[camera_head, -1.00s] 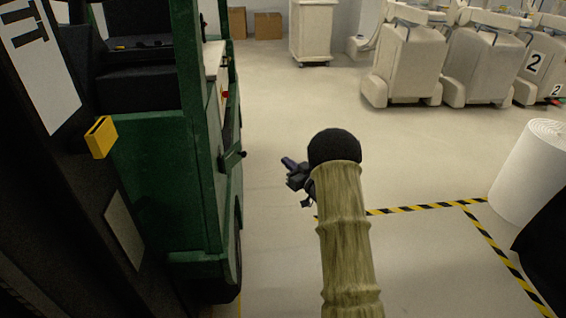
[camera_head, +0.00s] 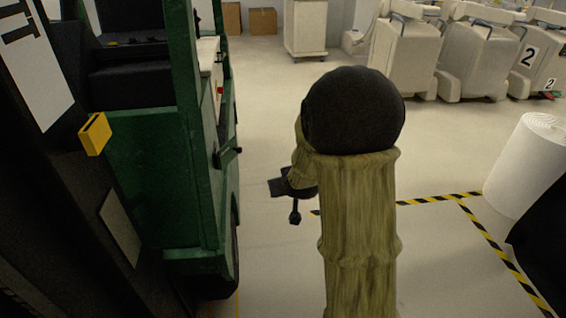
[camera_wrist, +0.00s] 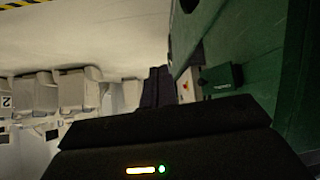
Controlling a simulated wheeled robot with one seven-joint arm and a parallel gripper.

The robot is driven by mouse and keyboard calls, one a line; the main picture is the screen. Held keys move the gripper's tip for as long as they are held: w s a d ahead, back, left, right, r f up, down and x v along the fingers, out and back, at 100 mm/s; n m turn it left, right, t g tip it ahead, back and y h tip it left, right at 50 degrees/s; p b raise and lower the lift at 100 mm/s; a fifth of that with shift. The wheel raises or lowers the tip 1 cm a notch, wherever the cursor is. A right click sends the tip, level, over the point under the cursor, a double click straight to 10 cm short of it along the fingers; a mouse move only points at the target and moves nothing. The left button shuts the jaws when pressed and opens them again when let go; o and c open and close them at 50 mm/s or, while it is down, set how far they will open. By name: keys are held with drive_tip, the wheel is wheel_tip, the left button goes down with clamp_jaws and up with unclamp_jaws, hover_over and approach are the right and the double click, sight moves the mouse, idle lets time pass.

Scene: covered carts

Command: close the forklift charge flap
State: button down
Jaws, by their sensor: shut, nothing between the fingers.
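The green forklift (camera_head: 165,190) stands at the left of the head view. A small dark green flap (camera_head: 228,157) sticks out from its right side; it appears open. In the wrist view the flap (camera_wrist: 220,78) carries small lettering and stands out beside a pale panel (camera_wrist: 187,90) with a red spot. My gripper (camera_head: 287,203) is to the right of the flap in the head view, apart from it, partly hidden by my arm. In the wrist view my gripper's dark fingers (camera_wrist: 157,86) are together and empty, left of the flap.
A dark column with a yellow block (camera_head: 95,133) is at the near left. Covered carts (camera_head: 405,50) stand at the back right. A white roll (camera_head: 527,165) stands at the right.

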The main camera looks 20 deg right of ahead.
drive_tip(key=s+a+g, duration=0.3)
drive_tip(key=s, duration=0.7)
drive_tip(key=s+a+g, duration=0.3)
drive_tip(key=s, duration=0.8)
drive_tip(key=shift+s+a+f+g+y, duration=0.2)
drive_tip(key=shift+s+f+g+y, duration=0.05)
drive_tip(key=shift+g+y, duration=0.05)
drive_tip(key=shift+w+d, duration=0.1)
